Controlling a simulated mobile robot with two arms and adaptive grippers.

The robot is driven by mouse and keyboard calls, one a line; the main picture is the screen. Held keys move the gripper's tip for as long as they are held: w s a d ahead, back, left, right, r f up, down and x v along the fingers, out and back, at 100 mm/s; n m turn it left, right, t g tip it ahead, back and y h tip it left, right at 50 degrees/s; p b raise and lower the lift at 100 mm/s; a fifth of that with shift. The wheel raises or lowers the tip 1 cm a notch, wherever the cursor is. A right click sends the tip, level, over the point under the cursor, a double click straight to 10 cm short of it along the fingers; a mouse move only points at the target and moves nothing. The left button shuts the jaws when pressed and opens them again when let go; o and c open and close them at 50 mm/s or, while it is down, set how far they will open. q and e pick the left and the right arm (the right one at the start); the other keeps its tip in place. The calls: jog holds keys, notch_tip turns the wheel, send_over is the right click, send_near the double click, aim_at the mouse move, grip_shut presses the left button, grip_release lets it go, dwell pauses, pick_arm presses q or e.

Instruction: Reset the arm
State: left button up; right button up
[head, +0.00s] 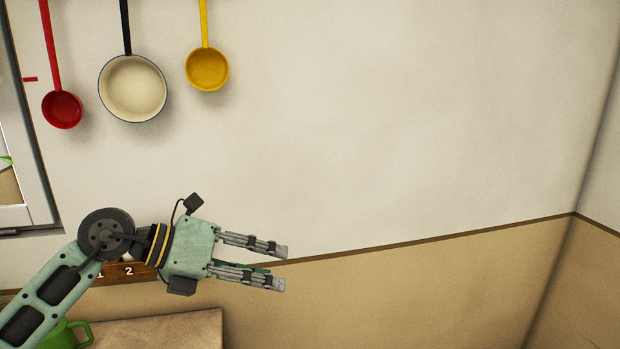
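My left arm comes in from the lower left, and its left gripper (281,268) points to the right in front of the wall. Its two grey fingers are spread apart, with a clear gap between the tips. A small green patch shows by the lower finger; I cannot tell what it is. Nothing is visibly held between the fingers. My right gripper does not show.
A red ladle (62,109), a white pan (133,88) and a yellow ladle (207,69) hang on the wall at upper left. A green mug (62,338) and a brown numbered strip (125,272) are partly behind my arm. The right side is bare wall.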

pick_arm(q)
jog(key=s+d+r+n+t+h, duration=0.3)
jog(key=s+d+r+n+h, duration=0.15)
jog(key=d+r+h, duration=0.3)
jog(key=w+a+f+n+t+y, duration=0.35)
jog(key=a+n+t+y, duration=0.3)
jog(key=n, duration=0.55)
jog(key=w+a+f+n+t+y, duration=0.2)
jog(key=a+f+n+t+y, duration=0.2)
jog(key=a+n+t+y, duration=0.5)
jog(key=s+a+f+n+g+y, duration=0.25)
jog(key=f+n+g, duration=0.2)
jog(key=f, duration=0.35)
jog(key=s+a+f+n+g+y, duration=0.25)
jog(key=f+n, duration=0.35)
jog(key=f, duration=0.3)
jog(key=s+f+n+g+h, duration=0.1)
jog(key=s+f+g, duration=0.5)
jog(key=s+f, duration=0.55)
jog(key=s+f+n+g+h, duration=0.1)
jog(key=s+f+g, duration=0.6)
jog(key=s, duration=0.7)
notch_tip(320, 180, down, 27)
jog(key=s, duration=0.1)
jog(key=s+a+f+g, duration=0.1)
jog(key=s+a+f, duration=0.1)
jog(key=s+f, duration=1.4)
jog(key=shift+s+a+f+g+y, duration=0.15)
jog(key=shift+s+g+y, duration=0.2)
jog(key=shift+s, duration=0.25)
